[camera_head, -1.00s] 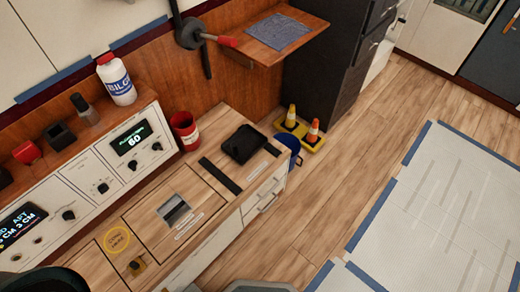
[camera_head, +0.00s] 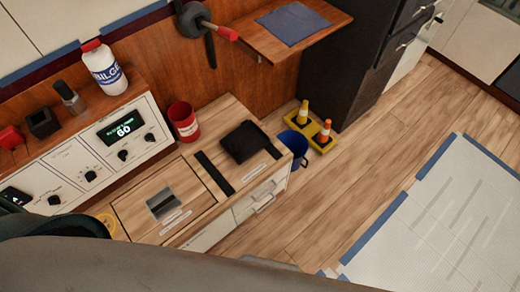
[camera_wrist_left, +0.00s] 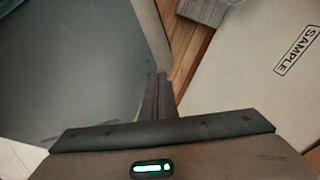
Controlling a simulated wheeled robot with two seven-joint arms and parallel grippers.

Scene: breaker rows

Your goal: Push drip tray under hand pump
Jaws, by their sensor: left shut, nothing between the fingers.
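A hand pump (camera_head: 193,20) with a dark round body and a red-ended handle is mounted on the wood wall at the top of the head view. A black, flat, squarish item (camera_head: 246,142), which looks like the drip tray, lies on the wooden counter below it and to the right. My left gripper (camera_wrist_left: 157,82) shows in the left wrist view with its fingers together and nothing between them. Its fingers are not visible in the head view, where my grey arm crosses the bottom. I see no drip tray in the wrist view. My right gripper is not in view.
A red can (camera_head: 184,122) stands on the counter left of the black item. A blue bucket (camera_head: 294,146) and small cones (camera_head: 324,132) are on the floor beyond the counter's end. A wall shelf (camera_head: 292,27) holds a blue mat. A SAMPLE-marked surface (camera_wrist_left: 250,75) shows in the wrist view.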

